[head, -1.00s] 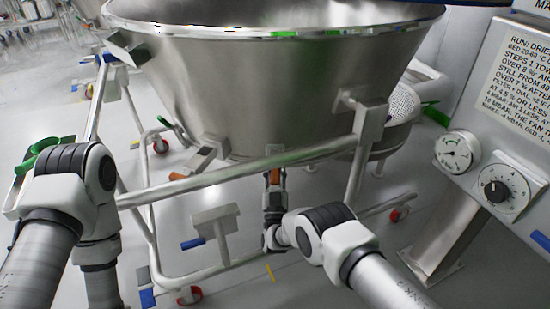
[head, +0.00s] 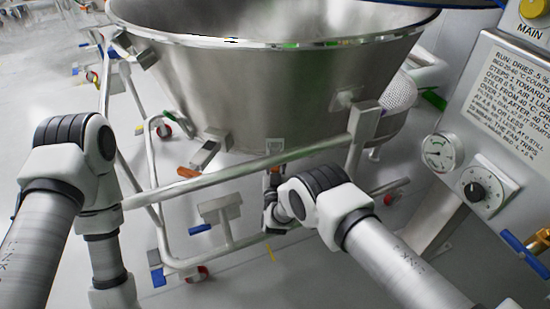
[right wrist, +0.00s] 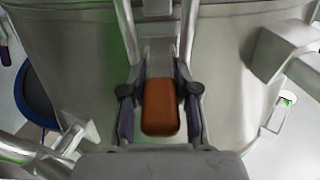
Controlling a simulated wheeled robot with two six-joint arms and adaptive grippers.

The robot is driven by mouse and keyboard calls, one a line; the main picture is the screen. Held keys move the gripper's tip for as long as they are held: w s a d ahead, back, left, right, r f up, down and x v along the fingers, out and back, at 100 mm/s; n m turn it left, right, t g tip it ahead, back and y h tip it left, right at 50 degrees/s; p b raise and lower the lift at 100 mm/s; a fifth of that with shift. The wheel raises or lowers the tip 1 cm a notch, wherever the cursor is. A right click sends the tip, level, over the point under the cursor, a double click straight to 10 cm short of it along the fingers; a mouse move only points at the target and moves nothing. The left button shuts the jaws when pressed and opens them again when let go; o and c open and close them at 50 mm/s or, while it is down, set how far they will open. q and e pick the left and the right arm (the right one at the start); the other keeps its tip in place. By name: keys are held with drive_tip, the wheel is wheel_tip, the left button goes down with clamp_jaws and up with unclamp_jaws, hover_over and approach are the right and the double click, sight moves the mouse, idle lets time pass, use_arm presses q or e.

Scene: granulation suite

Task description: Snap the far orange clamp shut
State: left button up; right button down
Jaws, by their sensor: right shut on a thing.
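My right gripper (head: 271,186) is below the front of the steel bowl (head: 270,95), in front of its lower wall. In the right wrist view its two fingers (right wrist: 160,108) are shut on the sides of an orange clamp handle (right wrist: 161,106). Metal clamp parts (right wrist: 157,62) run from the handle toward the bowl wall. In the head view my arm and gripper mostly hide this handle; a small bracket (head: 274,145) shows above it. A second orange clamp handle (head: 187,172) sticks out to the left, apart from my grippers. My left gripper is out of the picture.
A tubular frame rail (head: 215,180) crosses in front of the bowl, close to my right gripper. A control panel with a gauge (head: 438,151) and a dial (head: 474,191) stands at right. A pedal-like box (head: 216,210) sits low on the frame.

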drive_tip(key=shift+r, duration=0.15)
drive_tip(key=c, duration=0.8)
unclamp_jaws()
drive_tip(key=shift+w, duration=0.1)
drive_tip(key=shift+c, duration=0.2)
